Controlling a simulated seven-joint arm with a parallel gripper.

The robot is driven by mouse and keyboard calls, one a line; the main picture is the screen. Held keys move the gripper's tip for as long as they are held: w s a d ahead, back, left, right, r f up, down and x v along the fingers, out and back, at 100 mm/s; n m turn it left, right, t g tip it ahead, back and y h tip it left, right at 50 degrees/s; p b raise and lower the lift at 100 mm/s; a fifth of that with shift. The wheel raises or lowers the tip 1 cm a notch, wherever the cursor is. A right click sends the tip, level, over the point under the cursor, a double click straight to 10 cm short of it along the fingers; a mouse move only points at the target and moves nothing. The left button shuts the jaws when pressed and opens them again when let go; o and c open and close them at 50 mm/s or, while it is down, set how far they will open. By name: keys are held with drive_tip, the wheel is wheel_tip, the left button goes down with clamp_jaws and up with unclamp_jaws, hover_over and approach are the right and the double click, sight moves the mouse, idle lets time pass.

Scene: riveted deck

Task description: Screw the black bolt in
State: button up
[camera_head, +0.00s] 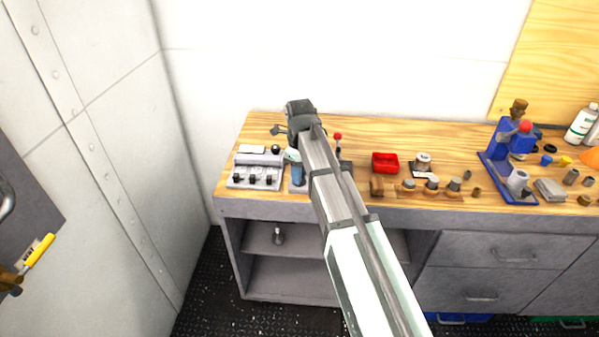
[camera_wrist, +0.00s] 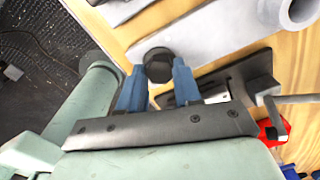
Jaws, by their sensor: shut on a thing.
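In the wrist view, the black bolt (camera_wrist: 158,65) shows as a dark round head between the two blue fingertips of my gripper (camera_wrist: 158,73). The fingers are shut on it from both sides. The bolt stands at a light grey metal block (camera_wrist: 205,38) on the wooden bench. Its shank is hidden, so I cannot tell how deep it sits. In the head view, my gripper (camera_head: 297,178) points down at the left part of the bench, and the bolt is too small or hidden to make out.
A grey fixture with black knobs (camera_head: 255,172) stands close on the left. A red-knobbed lever (camera_head: 338,137) and red tray (camera_head: 385,162) are to the right. A blue stand (camera_head: 508,150) and several small parts fill the right side. The bench's front edge is near.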

drive_tip(key=m, duration=0.4)
drive_tip(key=shift+w+r, duration=0.1)
drive_tip(key=shift+w, duration=0.05)
drive_tip(key=shift+m, duration=2.2)
drive_tip(key=o, duration=1)
drive_tip(key=shift+o, duration=0.2)
wheel_tip(320, 180, up, 14)
